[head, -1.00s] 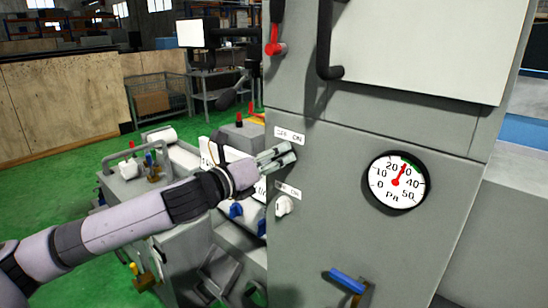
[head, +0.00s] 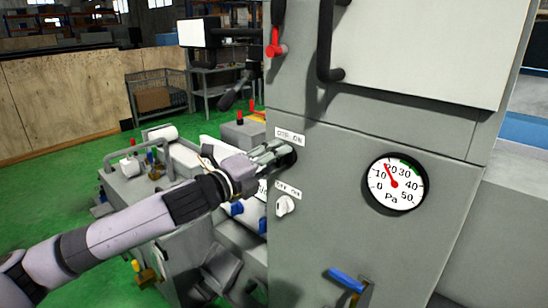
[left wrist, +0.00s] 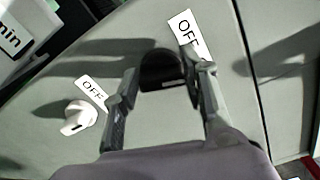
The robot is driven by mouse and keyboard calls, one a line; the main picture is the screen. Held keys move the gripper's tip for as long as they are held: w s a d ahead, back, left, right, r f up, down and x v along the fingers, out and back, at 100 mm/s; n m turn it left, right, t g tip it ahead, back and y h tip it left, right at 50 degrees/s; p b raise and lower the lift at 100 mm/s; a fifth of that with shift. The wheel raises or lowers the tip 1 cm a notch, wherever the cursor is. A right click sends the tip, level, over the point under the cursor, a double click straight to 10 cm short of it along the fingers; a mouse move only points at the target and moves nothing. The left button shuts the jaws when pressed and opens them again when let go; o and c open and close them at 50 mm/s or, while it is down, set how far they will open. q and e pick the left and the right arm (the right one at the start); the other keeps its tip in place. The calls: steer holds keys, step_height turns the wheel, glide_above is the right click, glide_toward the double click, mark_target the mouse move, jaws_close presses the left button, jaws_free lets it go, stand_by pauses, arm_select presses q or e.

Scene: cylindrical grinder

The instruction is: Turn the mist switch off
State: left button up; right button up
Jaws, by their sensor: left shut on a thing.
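My left gripper (head: 280,154) is at the upper rotary switch on the grey cabinet, just below its OFF/ON label (head: 290,136). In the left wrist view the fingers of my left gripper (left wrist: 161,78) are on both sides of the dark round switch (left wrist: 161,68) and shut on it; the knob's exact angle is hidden. A second, white rotary knob (head: 285,205) sits below under its own OFF/ON label (head: 288,190); it also shows in the left wrist view (left wrist: 78,117), clear of the fingers. No readable name marks either switch as mist.
A round Pa gauge (head: 397,184) is on the cabinet front (head: 330,230), its needle a little below 20. A blue-handled valve (head: 347,280) is below it. A red-tipped lever (head: 276,50) and black handle (head: 325,55) are above. The grinder stands behind my arm.

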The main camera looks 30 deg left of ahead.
arm_select(q)
steer(key=shift+f+n, duration=0.15)
steer(key=shift+n, duration=1.55)
steer(key=o, duration=1.2)
steer(key=shift+c, duration=0.2)
steer(key=shift+a, duration=0.1)
steer(key=v, duration=1.2)
